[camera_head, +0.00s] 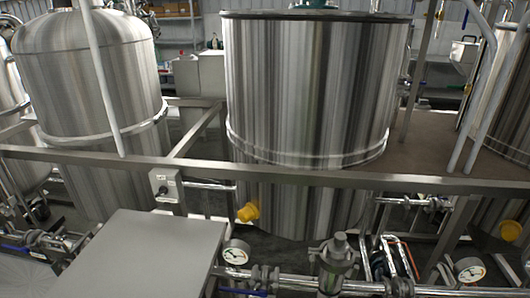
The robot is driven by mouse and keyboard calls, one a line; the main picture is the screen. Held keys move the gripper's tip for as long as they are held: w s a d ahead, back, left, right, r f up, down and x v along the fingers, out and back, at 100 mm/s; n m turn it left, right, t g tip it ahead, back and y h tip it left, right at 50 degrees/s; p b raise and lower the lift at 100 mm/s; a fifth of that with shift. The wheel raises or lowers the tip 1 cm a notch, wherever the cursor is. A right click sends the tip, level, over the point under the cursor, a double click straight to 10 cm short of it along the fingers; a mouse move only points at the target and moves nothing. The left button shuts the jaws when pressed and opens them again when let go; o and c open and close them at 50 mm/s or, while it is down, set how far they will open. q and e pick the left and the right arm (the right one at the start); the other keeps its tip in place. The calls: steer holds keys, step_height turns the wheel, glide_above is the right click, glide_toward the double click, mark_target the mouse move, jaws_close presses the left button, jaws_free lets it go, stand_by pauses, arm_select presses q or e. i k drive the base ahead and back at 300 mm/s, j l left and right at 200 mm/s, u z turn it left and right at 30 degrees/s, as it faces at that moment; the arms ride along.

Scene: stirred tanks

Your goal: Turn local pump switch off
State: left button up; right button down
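A small grey switch box (165,187) with a dark knob on its front is mounted just below the metal rail, left of the middle in the head view. It looks like the local pump switch. The knob is too small to tell its position clearly. Neither of my grippers is in view, and nothing of mine touches the box.
A flat grey box top (145,255) lies in front of and below the switch. A steel rail (300,178) crosses the view before the large tank (310,90). Pipes, a valve (338,262) and a gauge (236,252) crowd the lower right.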

mark_target(163, 190)
steer(key=z, duration=1.1)
steer(key=u, duration=1.8)
